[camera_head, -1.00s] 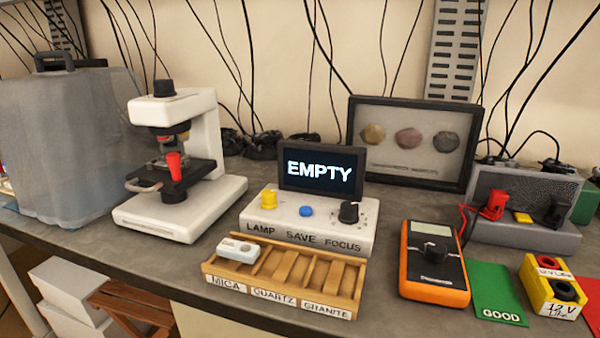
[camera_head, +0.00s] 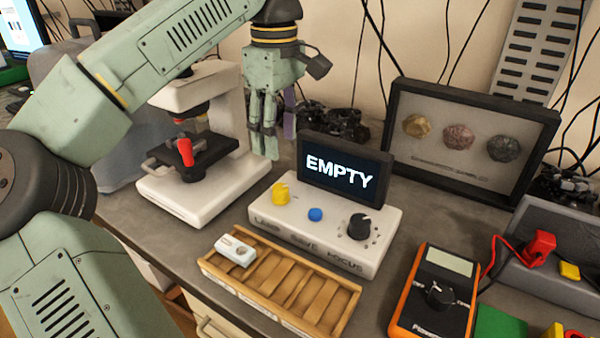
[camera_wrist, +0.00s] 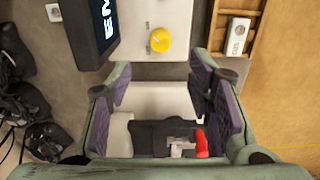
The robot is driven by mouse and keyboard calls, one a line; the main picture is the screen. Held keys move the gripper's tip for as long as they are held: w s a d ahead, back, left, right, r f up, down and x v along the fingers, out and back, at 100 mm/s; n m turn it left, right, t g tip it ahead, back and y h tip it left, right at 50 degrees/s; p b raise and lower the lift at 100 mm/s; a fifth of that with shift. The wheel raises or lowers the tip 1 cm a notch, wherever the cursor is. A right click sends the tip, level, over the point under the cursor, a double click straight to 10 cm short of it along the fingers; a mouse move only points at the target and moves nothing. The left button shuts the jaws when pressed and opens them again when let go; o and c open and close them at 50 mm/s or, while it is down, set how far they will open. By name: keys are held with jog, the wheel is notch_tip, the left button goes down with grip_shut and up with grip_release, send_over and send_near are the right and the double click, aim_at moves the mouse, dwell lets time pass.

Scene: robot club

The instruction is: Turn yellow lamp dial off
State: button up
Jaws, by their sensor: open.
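The yellow lamp dial (camera_head: 281,193) sits at the left end of the white control box (camera_head: 385,255), left of the blue save button (camera_head: 315,214) and the black focus knob (camera_head: 359,226). In the wrist view the yellow dial (camera_wrist: 160,40) shows ahead of the fingertips, between them and apart from them. My gripper (camera_head: 268,140) points down behind and above the box, beside the microscope. In the wrist view my gripper (camera_wrist: 163,80) is open with nothing between its purple-padded fingers. The display (camera_head: 345,173) on the box reads EMPTY.
The white microscope (camera_head: 185,200) with a red part stands close to my gripper at left. A wooden slide tray (camera_head: 290,290) with one pale slide (camera_head: 235,250) lies in front of the box. A framed rock display (camera_head: 470,105) and an orange multimeter (camera_head: 435,300) are at right.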

aim_at(281, 187)
notch_tip(281, 187, down, 10)
jog(key=shift+f+p, duration=0.25)
jog(key=shift+p, duration=0.15)
grip_shut()
dwell(0.6)
